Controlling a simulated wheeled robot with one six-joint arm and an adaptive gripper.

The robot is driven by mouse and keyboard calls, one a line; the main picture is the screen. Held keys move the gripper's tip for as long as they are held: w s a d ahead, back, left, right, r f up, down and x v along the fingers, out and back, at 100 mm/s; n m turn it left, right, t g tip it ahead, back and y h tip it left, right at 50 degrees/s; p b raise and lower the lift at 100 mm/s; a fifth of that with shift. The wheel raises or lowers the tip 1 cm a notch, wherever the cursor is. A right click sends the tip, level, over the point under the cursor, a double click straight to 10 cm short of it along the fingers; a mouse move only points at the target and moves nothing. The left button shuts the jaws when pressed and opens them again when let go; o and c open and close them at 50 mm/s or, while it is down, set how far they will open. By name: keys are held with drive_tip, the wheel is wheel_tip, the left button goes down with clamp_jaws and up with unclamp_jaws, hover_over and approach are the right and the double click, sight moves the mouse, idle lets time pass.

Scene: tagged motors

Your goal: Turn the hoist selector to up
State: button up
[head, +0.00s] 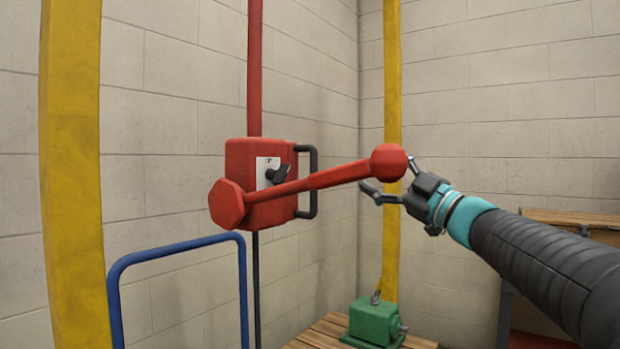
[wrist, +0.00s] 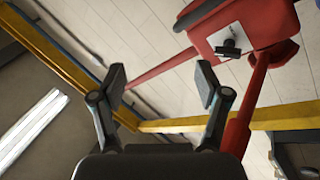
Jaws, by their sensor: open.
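The hoist box (head: 238,160) is red and hangs on a red post. Its white plate (head: 262,163) carries a black selector knob (head: 280,174). The plate's marks are too small to read, so I cannot tell the selector's setting. The box (wrist: 270,18) and knob (wrist: 229,47) show at the upper right in the wrist view. My gripper (head: 391,178) is open by the ball, right of the box and apart from the knob. Nothing shows between its fingers (wrist: 161,85) in the wrist view.
A black handle (head: 313,182) sticks out from the box's right side. Yellow posts (head: 72,230) stand left and behind. A blue rail (head: 180,246) stands at lower left. A green motor (head: 375,322) rests on a wooden pallet (head: 328,332) below.

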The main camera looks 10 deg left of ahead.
sight(277, 174)
drive_tip(key=s+a+f+n+g+y, duration=0.25)
drive_tip(key=a+f+n+g, duration=0.2)
drive_tip(key=n+g, duration=0.5)
drive_tip(key=a+r+m+g+p, duration=0.1)
drive_tip(key=a+r, duration=0.3)
drive_tip(key=a, duration=0.9)
drive_tip(key=shift+w+a+m+g+h+p, duration=0.35)
drive_tip(key=shift+w+p, duration=0.05)
drive_tip(key=c, duration=1.2)
